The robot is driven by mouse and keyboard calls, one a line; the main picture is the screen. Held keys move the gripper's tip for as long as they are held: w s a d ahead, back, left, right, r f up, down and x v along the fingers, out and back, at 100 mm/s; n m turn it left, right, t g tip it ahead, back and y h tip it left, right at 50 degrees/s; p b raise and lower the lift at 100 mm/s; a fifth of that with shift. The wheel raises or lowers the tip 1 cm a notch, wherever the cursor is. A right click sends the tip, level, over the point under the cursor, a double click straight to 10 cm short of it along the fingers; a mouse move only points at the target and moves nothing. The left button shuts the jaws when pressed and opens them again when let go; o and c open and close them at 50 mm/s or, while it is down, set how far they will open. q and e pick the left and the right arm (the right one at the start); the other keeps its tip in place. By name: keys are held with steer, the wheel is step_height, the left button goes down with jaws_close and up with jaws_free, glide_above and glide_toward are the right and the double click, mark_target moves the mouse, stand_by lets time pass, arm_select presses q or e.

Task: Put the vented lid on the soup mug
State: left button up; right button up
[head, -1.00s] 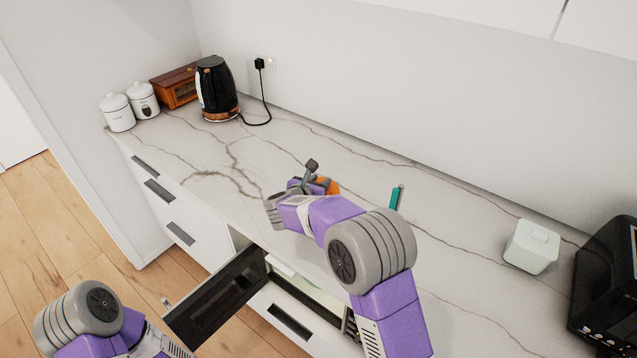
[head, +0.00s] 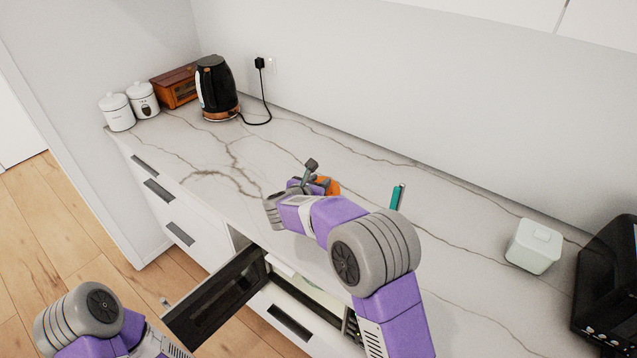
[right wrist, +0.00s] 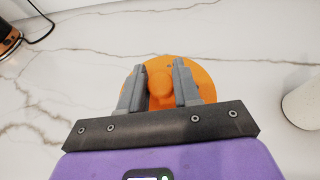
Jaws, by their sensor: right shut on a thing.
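The vented lid is a round orange disc with a knob (right wrist: 160,88) in the right wrist view. It also shows as a small orange patch (head: 332,187) in the head view, partly hidden by my gripper. My right gripper (right wrist: 158,68) is shut on the lid's knob, low over the counter; I cannot tell whether the lid touches it. A pale rounded thing (right wrist: 303,104), cut off at the right edge of the right wrist view, may be the soup mug. My right arm may hide it in the head view. My left gripper is out of view.
A teal upright thing (head: 397,197) stands behind my right arm. A pale square jar (head: 534,246) and a black appliance (head: 607,285) are at the right. A kettle (head: 216,88) and white canisters (head: 118,112) are far left.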

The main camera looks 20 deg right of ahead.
steer(key=shift+s+a+f+b, duration=0.15)
steer(key=shift+a+f+b, duration=0.05)
steer(key=shift+f+b, duration=0.3)
stand_by(0.4)
steer(key=o, duration=1.1)
steer(key=shift+r, duration=0.1)
steer(key=shift+d, duration=0.1)
steer(key=shift+r+p+v, duration=0.2)
steer(key=shift+p+v, duration=0.1)
steer(key=shift+v, duration=3.55)
